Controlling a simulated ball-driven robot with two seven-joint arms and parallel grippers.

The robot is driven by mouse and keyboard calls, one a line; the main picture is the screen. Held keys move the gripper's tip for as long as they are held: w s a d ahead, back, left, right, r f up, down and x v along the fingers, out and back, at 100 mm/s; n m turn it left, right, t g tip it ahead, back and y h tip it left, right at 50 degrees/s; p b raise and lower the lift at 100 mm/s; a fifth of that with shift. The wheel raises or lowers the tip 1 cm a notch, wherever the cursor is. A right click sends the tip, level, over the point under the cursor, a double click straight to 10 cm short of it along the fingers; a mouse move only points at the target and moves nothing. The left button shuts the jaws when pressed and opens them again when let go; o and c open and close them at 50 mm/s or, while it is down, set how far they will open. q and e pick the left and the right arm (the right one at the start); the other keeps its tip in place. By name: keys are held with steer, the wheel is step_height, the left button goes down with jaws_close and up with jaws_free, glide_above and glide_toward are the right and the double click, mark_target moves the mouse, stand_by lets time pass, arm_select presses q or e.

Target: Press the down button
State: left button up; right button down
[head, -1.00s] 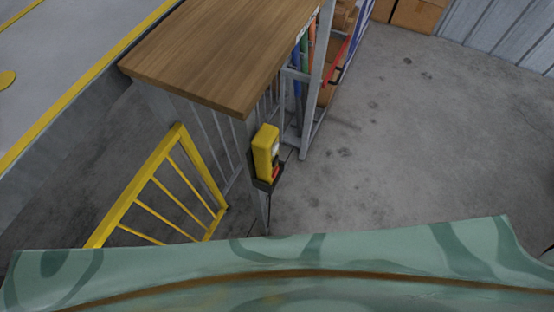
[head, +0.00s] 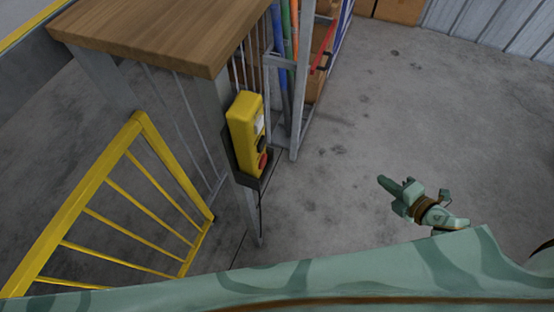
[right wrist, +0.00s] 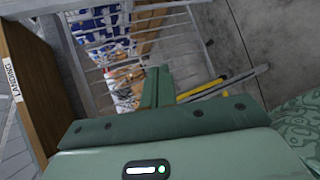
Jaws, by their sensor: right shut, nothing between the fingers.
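The yellow control box (head: 243,128) hangs in a dark holder on the grey post under the wooden top. Its face, turned to the right, has a pale patch, a black button (head: 261,143) and a red button (head: 263,160) at the bottom. I cannot read which one is down. My right gripper (head: 382,181) is shut and empty, well to the right of the box, pointing left over the floor. Its closed fingers (right wrist: 157,78) also show in the right wrist view, where I cannot make out the box. My left gripper is not in view.
The wooden top (head: 160,32) overhangs the box's post. A yellow railing (head: 118,165) stands left of the box. A grey rack (head: 303,90) with coloured poles is behind it. Open concrete floor lies between the box and my right gripper.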

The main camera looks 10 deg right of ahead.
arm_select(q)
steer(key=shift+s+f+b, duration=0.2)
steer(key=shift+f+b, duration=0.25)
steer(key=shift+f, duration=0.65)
arm_select(e)
steer(key=s+a+r+n+g+y, duration=0.3)
steer(key=a+r+n+y, duration=0.8)
steer(key=n, duration=1.3)
steer(key=a+r, duration=0.5)
steer(key=r, duration=0.2)
steer(key=shift+s+a+r, duration=0.2)
steer(key=shift+a+r, duration=0.1)
steer(key=shift+r, duration=0.05)
steer(key=shift+a, duration=0.15)
steer(key=p, duration=0.4)
glide_toward(263, 144)
steer(key=x, duration=0.5)
steer(key=shift+w+a, duration=0.25)
steer(key=shift+a, duration=0.05)
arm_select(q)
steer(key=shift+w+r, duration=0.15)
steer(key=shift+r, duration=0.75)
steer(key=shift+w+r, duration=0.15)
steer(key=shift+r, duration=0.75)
arm_select(e)
steer(key=shift+w+a+f, duration=0.1)
steer(key=shift+w+a, duration=0.1)
steer(key=shift+a, duration=0.25)
